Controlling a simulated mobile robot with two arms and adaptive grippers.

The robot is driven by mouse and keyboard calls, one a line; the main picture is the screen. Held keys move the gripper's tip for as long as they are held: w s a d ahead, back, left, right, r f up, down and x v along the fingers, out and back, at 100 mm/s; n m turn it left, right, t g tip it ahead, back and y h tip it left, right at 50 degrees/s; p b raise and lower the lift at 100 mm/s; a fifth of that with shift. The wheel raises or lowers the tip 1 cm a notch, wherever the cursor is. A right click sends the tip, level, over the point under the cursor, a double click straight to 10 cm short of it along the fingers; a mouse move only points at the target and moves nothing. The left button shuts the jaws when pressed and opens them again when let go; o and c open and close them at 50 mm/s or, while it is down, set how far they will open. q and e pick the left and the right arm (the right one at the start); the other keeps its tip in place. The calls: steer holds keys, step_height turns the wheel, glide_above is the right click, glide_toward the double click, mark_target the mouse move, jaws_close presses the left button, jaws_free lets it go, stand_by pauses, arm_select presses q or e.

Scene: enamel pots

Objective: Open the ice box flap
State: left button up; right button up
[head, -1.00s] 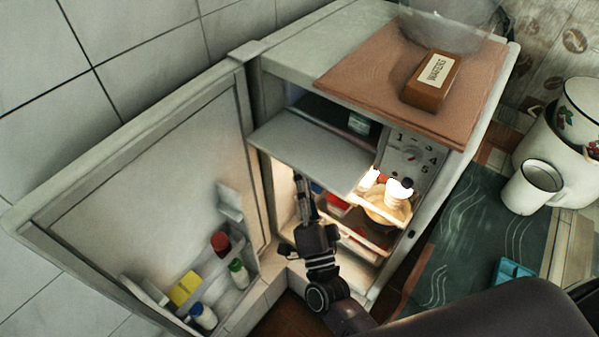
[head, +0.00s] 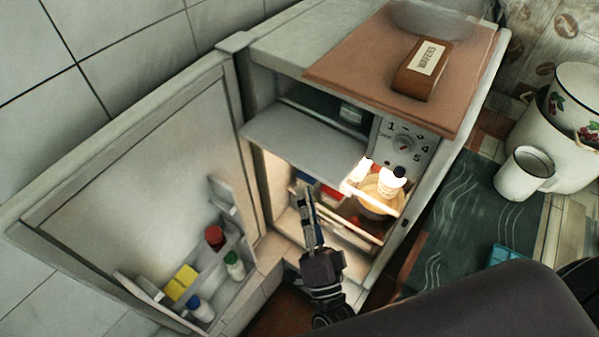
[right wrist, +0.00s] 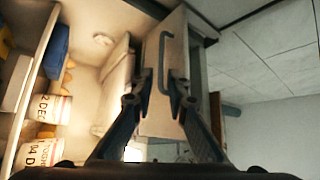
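The ice box flap (head: 306,143) is a pale panel at the top of the open fridge. It lies folded down and out like a shelf, and the dark ice box (head: 325,112) above it stands open. In the right wrist view the flap (right wrist: 152,108) shows with its grey bar handle (right wrist: 164,65). My right gripper (head: 306,200) is below and in front of the flap's outer edge, apart from it in the head view. In the wrist view its fingers (right wrist: 155,100) are spread with nothing between them. My left gripper is not in view.
The fridge door (head: 140,190) is swung wide to the left, with bottles and jars on its shelf. A lit bowl (head: 378,195) and bottles stand inside. A brown wafers box (head: 421,70) lies on top. White enamel pots (head: 525,173) stand at right.

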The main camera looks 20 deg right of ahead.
steer(key=v, duration=0.4)
steer(key=shift+a, duration=0.15)
steer(key=shift+f, duration=0.1)
steer(key=s+f+n+g+y, duration=0.25)
steer(key=f+n+g, duration=0.35)
steer(key=f, duration=1.1)
steer(key=s+f+n+g+y, duration=0.1)
steer(key=s+f+n+g, duration=0.35)
steer(key=f, duration=1.25)
steer(key=s+d+f+n+g+h, duration=0.1)
steer(key=s+d+f+n+g, duration=0.1)
steer(key=s+d+f+g, duration=0.3)
steer(key=s+d+f+n+g+h, duration=0.1)
steer(key=s+d+f+n+g, duration=0.2)
steer(key=s+f, duration=1)
steer(key=s+d+g, duration=0.3)
steer(key=s, duration=0.3)
steer(key=shift+s+d+h+p, duration=0.15)
steer(key=shift+s+h+p, duration=0.2)
